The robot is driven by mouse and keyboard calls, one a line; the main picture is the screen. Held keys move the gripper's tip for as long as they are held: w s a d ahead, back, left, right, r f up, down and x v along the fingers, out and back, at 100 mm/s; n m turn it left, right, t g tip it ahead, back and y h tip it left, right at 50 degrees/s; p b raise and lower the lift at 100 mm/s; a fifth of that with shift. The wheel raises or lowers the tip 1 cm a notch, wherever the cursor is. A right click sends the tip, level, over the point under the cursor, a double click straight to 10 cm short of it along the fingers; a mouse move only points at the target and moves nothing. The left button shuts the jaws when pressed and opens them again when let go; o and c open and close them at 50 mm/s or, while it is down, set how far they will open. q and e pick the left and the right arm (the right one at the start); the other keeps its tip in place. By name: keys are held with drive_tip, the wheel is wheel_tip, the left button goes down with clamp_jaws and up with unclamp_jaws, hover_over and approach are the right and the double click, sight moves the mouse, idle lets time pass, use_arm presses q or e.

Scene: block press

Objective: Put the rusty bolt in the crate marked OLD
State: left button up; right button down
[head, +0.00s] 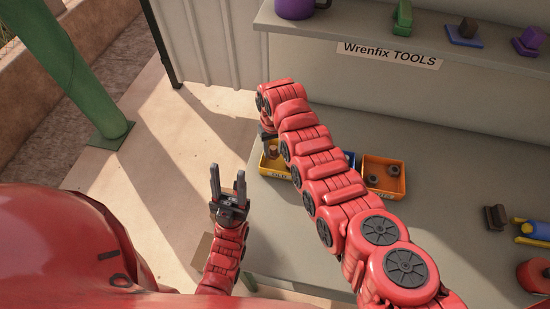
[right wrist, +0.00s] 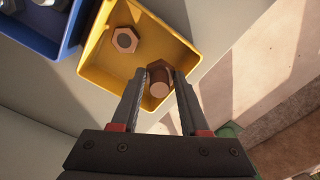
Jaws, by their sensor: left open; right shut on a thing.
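The yellow crate marked OLD (head: 281,175) stands at the left edge of the bench. It fills the middle of the right wrist view (right wrist: 92,68), with a hex-headed bolt (right wrist: 125,40) inside. My right gripper (right wrist: 161,78) is shut on the brown rusty bolt (right wrist: 159,90), which shows between its fingertips against the crate's near end. I cannot tell whether the bolt touches the crate. In the head view my right arm hides most of that gripper. My left gripper (head: 229,183) is open and empty, off the bench's left edge with its fingers pointing up.
A blue crate (right wrist: 40,45) stands beside the yellow one, and an orange crate (head: 383,162) with bolts is right of my arm. A dark block (head: 495,217) and a yellow and blue tool (head: 533,230) lie at the right. A shelf (head: 330,35) runs above the back.

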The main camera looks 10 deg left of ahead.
sight(273, 156)
drive_tip(key=shift+f+b, duration=1.4)
drive_tip(key=shift+f, duration=1.05)
drive_tip(key=c, duration=0.7)
unclamp_jaws()
drive_tip(key=shift+r, duration=0.1)
drive_tip(key=shift+r+p, duration=0.35)
drive_tip(key=shift+p, duration=0.1)
wheel_tip(273, 156, up, 11)
drive_tip(key=p, duration=0.5)
drive_tip(key=shift+r, duration=0.25)
